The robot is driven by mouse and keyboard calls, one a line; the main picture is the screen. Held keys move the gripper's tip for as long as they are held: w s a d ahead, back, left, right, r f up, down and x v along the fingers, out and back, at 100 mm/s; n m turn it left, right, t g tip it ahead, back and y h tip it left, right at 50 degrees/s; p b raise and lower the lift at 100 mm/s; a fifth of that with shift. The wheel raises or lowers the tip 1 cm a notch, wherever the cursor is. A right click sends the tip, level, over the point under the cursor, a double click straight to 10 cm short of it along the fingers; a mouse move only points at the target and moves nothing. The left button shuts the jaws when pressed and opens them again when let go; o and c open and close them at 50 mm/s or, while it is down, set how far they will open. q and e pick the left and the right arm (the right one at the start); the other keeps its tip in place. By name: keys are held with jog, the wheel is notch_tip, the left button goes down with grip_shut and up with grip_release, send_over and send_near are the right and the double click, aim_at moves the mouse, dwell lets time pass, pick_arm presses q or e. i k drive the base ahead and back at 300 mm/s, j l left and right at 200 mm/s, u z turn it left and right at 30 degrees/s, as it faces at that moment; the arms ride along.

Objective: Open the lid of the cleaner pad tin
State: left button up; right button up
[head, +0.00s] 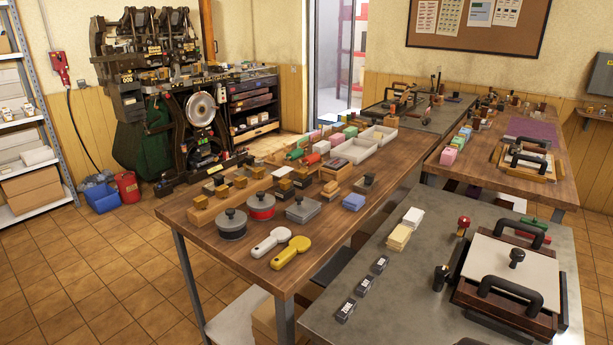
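Three lidded tins with dark knobs stand near the front left of the wooden table. One is a round grey tin (231,226), one a round tin with a red band (261,207), and one a square grey tin (303,211). Their lids appear to be on. I cannot tell from their looks which is the cleaner pad tin. Neither of my grippers is in view.
White (271,242) and yellow (291,252) handled tools lie in front of the tins. Wooden-handled stamps (285,187) crowd behind them. A grey table (400,300) on the right holds a press (510,275). Tiled floor (100,280) is open at left.

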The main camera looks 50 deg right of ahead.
aim_at(303, 206)
jog(key=i+j+z, duration=0.1)
jog(key=i+z, duration=0.4)
jog(key=i+j+z, duration=0.25)
jog(key=z, duration=0.25)
jog(key=i+j+z, duration=0.3)
jog(key=z, duration=0.2)
jog(key=i+j+z, duration=0.2)
jog(key=j+z, duration=0.25)
jog(key=j, duration=0.15)
jog(key=i+j+z, duration=0.1)
jog(key=j+z, duration=0.4)
